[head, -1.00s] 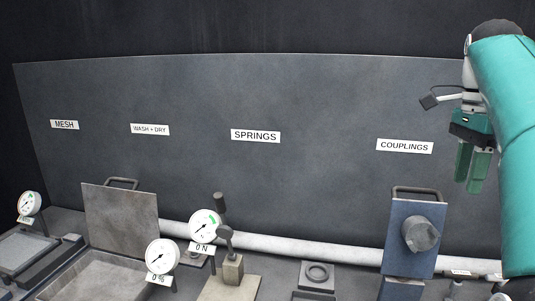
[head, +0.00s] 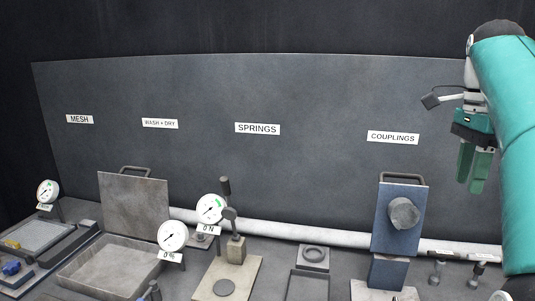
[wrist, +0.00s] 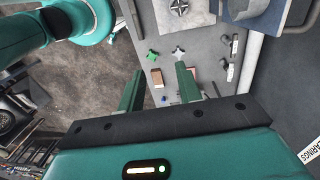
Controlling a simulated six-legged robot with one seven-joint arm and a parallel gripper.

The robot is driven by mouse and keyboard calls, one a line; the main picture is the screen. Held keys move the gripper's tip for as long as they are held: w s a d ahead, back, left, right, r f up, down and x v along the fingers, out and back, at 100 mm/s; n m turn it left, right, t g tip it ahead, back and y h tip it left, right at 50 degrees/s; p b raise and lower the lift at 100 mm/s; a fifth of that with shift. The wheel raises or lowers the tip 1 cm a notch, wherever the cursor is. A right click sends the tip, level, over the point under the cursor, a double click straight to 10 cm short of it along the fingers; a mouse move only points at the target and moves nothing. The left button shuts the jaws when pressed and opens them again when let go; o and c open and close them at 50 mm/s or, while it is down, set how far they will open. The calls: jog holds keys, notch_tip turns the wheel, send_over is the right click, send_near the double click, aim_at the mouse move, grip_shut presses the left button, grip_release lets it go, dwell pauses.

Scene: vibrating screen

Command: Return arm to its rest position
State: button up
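My gripper (head: 474,172) hangs at the right of the head view, fingers pointing down, in front of the dark back panel and to the right of the COUPLINGS label. My teal arm runs down the right edge. In the wrist view the two green fingers of my gripper (wrist: 159,70) stand apart with nothing between them. Below and beyond the fingers the bench top (wrist: 158,20) shows, apart from the gripper.
A blue block with a grey knob (head: 404,214) stands below the COUPLINGS label. A grey tray (head: 110,265), dial gauges (head: 210,208) and a spring post (head: 236,248) stand to the left. A green piece (wrist: 152,55) and small blocks lie on the bench in the wrist view.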

jog(key=s+a+f+n+t, duration=0.3)
jog(key=s+a+f+n, duration=0.3)
jog(key=a+f+n, duration=0.4)
jog(key=s+a+f+n+t, duration=0.3)
jog(key=s+a+f+n, duration=0.3)
jog(key=a+f+n, duration=0.4)
notch_tip(320, 180, down, 6)
jog(key=shift+a+r+n, duration=0.2)
jog(key=shift+a+n, duration=0.05)
jog(key=shift+n, duration=0.15)
jog(key=shift+d, duration=0.2)
